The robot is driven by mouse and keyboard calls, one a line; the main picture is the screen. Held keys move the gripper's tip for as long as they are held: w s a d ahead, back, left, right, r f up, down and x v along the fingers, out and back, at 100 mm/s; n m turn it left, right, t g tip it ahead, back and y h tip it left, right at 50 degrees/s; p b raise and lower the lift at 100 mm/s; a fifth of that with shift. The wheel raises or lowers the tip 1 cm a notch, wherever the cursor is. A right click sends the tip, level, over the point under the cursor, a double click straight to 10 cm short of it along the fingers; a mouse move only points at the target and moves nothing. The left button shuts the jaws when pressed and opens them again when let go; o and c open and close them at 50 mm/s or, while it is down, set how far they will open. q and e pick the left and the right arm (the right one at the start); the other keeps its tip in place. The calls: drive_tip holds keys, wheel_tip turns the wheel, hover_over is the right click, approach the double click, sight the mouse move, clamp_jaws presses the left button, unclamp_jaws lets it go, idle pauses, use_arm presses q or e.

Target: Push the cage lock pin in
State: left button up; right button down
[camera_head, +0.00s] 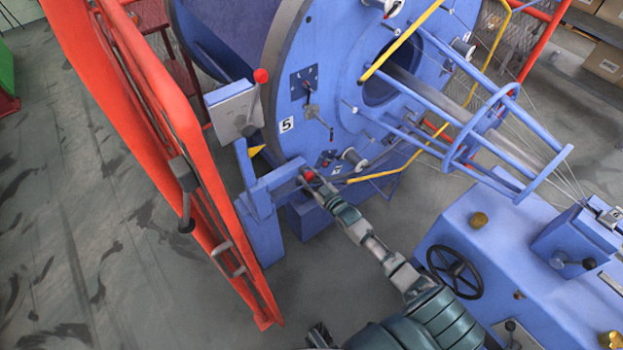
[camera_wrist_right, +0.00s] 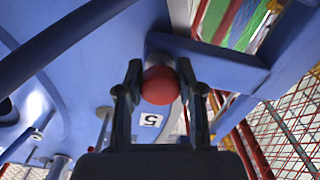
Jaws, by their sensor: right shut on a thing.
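The cage lock pin shows by its red knob (camera_head: 309,174), at the end of the blue bracket beside the big blue disc. My right gripper (camera_head: 313,180) reaches it from below right and is shut on the knob. In the right wrist view the red knob (camera_wrist_right: 160,85) sits between the two dark fingers of my right gripper (camera_wrist_right: 160,78). The pin's shaft is hidden behind the knob, so its depth cannot be told. A dark part at the bottom edge of the head view may be my left gripper (camera_head: 320,336); its jaws cannot be made out.
The blue bracket (camera_head: 270,190) stands left of the knob, with a red-orange guard frame (camera_head: 190,130) farther left. A lever with another red knob (camera_head: 261,76) rises above. A blue machine bed with a black handwheel (camera_head: 454,270) is at the lower right.

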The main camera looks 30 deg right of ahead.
drive_tip(key=c, duration=0.7)
unclamp_jaws()
drive_tip(key=shift+w+r, duration=0.1)
drive_tip(key=shift+r, duration=0.2)
drive_tip(key=shift+s+f, duration=0.2)
drive_tip(key=shift+s, duration=0.1)
drive_tip(key=s, duration=0.7)
drive_tip(key=s+d, duration=0.1)
drive_tip(key=s, duration=0.3)
drive_tip(key=shift+s, duration=0.25)
